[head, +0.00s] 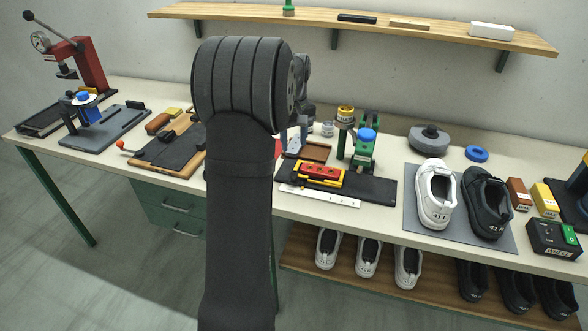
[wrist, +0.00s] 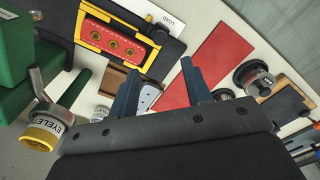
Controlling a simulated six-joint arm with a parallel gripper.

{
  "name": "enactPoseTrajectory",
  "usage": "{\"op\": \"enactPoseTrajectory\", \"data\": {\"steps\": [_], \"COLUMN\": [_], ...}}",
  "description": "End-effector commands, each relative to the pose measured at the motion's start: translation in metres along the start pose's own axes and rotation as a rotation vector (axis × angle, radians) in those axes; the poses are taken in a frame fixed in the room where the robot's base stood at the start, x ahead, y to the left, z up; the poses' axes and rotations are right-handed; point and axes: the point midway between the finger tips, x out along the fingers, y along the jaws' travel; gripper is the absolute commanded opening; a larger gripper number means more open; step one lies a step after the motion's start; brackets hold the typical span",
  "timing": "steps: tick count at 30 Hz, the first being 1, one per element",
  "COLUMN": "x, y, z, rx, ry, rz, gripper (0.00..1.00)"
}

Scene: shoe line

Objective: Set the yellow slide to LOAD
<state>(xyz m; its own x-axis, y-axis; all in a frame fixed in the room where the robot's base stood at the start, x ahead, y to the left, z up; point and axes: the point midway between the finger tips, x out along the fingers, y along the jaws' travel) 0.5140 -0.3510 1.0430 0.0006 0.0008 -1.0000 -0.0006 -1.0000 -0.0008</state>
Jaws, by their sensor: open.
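The yellow slide (head: 314,183) lies on the dark base plate of the green press (head: 362,152), right of my arm in the head view. It frames a red block (head: 321,172) with brass rings. In the wrist view the yellow slide (wrist: 103,55) is at upper left, with the red block (wrist: 113,37) inside. A white strip (head: 330,199) runs along its front; in the wrist view the strip (wrist: 160,14) reads LOAD. My gripper (wrist: 158,66) is open and empty, its fingers apart from the slide. In the head view my arm hides most of the gripper.
An eyelet jar (wrist: 52,125) and the green press (wrist: 18,60) are at left in the wrist view. Shoes (head: 434,194) stand on a grey mat at right. A shelf (head: 380,24) runs above the bench.

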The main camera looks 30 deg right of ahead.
Motion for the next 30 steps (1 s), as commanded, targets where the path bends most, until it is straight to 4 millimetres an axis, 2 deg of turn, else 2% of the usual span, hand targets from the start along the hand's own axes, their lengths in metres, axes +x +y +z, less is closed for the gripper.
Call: {"op": "enactPoseTrajectory", "data": {"steps": [3, 9, 15, 21, 28, 29, 30], "x": [0.028, 0.070, 0.099, 0.110, 0.111, 0.111, 0.111], "y": [-0.001, 0.000, 0.000, 0.000, 0.000, 0.000, 0.000], "z": [0.001, 0.000, 0.000, 0.000, 0.000, 0.000, 0.000], "rx": [-0.001, -0.001, -0.001, -0.001, -0.001, -0.001, -0.001], "ry": [-0.004, -0.003, -0.001, 0.000, 0.000, 0.000, 0.000], "rz": [-0.002, -0.001, 0.000, 0.001, 0.001, 0.001, 0.001], "gripper": [0.45, 0.45, 0.45, 0.45, 0.45, 0.43, 0.35]}}
